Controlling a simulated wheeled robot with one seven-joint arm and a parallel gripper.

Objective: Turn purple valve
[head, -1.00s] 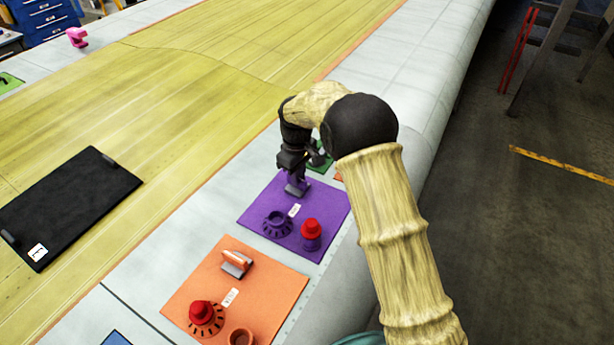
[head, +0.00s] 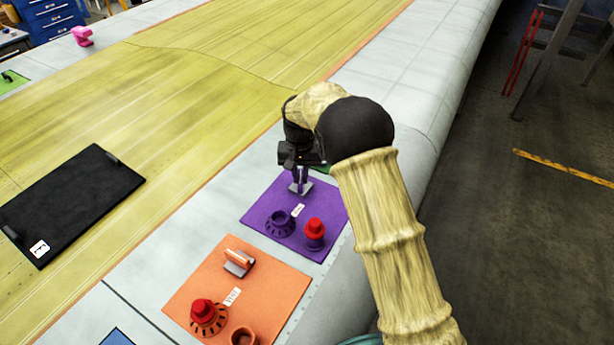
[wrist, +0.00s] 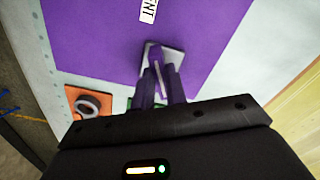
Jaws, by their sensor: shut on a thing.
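The purple valve (wrist: 155,54) is a small purple handle on a light grey square plate. It sits at the far end of a purple panel (head: 262,205). My gripper (wrist: 161,82) points down over it, and its two fingers are close together on the handle. In the head view, my gripper (head: 300,176) stands over the grey plate (head: 301,188), and my wrist hides part of the area behind. The exact contact between fingers and handle is partly hidden.
The purple panel also carries a purple round knob (head: 280,223) and a red-topped button (head: 314,230). An orange panel (head: 270,290) with a handle (head: 239,263) and a red knob (head: 204,314) lies nearer. A black panel (head: 75,205) lies left.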

